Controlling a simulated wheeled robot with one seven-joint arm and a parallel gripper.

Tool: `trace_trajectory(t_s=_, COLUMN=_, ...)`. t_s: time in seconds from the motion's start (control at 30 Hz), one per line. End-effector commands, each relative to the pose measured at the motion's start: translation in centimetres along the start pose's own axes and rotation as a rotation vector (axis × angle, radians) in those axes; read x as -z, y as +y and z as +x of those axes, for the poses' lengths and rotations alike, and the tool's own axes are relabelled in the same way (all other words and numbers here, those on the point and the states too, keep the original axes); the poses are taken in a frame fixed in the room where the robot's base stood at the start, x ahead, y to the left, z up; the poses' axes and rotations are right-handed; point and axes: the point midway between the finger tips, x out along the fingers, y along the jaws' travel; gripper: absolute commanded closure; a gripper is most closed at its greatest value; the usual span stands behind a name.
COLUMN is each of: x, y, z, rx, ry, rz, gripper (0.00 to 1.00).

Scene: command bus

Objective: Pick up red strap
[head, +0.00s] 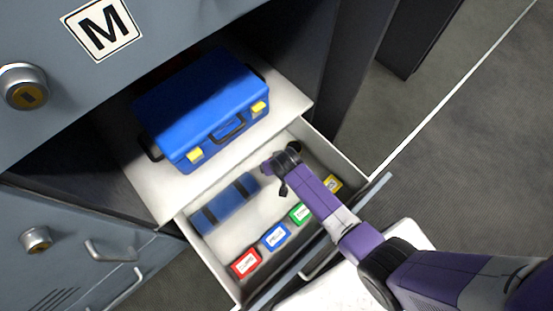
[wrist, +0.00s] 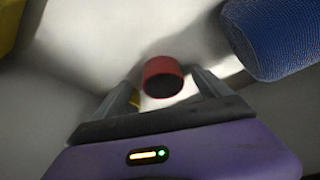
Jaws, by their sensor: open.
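In the wrist view a small red roll (wrist: 163,68) with a dark end, which looks like the red strap, sits ahead of and between the fingers of my gripper (wrist: 164,84). The fingers stand apart on either side; I cannot tell whether they touch it. In the head view my gripper (head: 282,164) reaches down into the open drawer (head: 225,243), near its far right end. The red roll does not show there, likely hidden by the gripper.
A blue roll with dark bands (head: 226,204) lies left of my gripper. A blue case (head: 200,105) stands on the shelf behind. Drawer walls surround the gripper.

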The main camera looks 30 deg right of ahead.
Motion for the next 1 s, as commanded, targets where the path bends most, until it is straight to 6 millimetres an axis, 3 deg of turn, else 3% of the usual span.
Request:
trace_trajectory(t_s=0.13, x=0.1, y=0.0, z=-0.1, rx=0.000, ry=0.000, rz=0.000, gripper=0.18)
trace_trajectory(t_s=0.47, x=0.0, y=0.0, z=-0.1, rx=0.000, ry=0.000, rz=0.000, gripper=0.82)
trace_trajectory(t_s=1.0, x=0.1, y=-0.2, z=-1.4, rx=0.001, ry=0.000, rz=0.000, gripper=0.84)
